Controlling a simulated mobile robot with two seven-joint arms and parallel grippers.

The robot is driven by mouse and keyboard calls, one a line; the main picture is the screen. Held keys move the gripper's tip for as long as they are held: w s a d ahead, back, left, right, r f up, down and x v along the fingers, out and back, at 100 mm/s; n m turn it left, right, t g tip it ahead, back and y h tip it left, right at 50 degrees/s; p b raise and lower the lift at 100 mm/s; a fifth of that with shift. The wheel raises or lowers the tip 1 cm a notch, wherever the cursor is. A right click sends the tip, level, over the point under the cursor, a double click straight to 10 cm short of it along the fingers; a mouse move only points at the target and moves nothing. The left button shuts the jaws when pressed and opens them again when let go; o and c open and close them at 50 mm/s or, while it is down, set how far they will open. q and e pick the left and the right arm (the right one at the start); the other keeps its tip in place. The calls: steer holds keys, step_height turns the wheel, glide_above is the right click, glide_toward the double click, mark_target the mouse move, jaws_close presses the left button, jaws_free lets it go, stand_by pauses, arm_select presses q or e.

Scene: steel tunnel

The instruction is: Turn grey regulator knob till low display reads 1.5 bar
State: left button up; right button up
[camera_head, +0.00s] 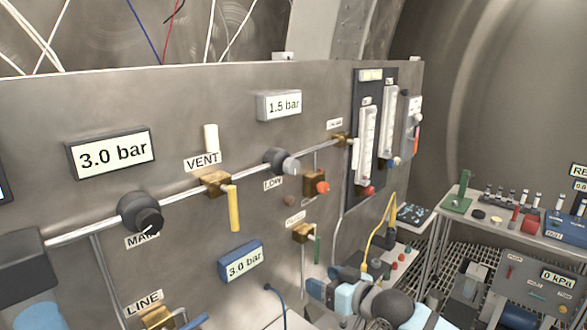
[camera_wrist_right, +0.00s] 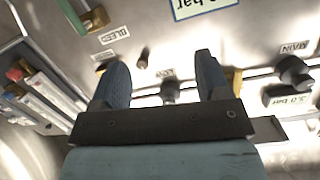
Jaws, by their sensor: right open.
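The grey LOW regulator knob (camera_head: 291,165) sits at the front of a dark round body (camera_head: 274,160) on the pipe. The LOW display (camera_head: 280,105) above it reads 1.5 bar. My right gripper (camera_head: 330,281) is low at the bottom middle of the head view, apart from the knob, open and empty. In the upside-down right wrist view my right gripper (camera_wrist_right: 160,62) shows two blue fingers apart, with the knob (camera_wrist_right: 170,90) beyond in the gap between them. Contact is not seen. My left gripper is not in view.
A black MAIN knob (camera_head: 143,212) and a 3.0 bar display (camera_head: 112,152) are to the left. A yellow VENT lever (camera_head: 234,208) hangs left of the LOW knob, and an orange-red knob (camera_head: 321,187) sits right of it. A bench (camera_head: 480,215) stands at right.

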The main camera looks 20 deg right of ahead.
steer(key=t+y, duration=0.1)
steer(key=t, duration=0.1)
glide_toward(295, 166)
steer(key=v, duration=0.3)
steer(key=p+x, duration=0.3)
steer(key=x, duration=0.9)
steer(key=shift+w+a, duration=0.1)
steer(key=shift+w, duration=0.25)
steer(key=shift+w+a+f, duration=0.1)
steer(key=shift+w+a, duration=0.05)
steer(key=shift+w, duration=0.2)
steer(key=c, duration=0.9)
steer(key=shift+p, duration=0.65)
steer(key=shift+n, duration=0.3)
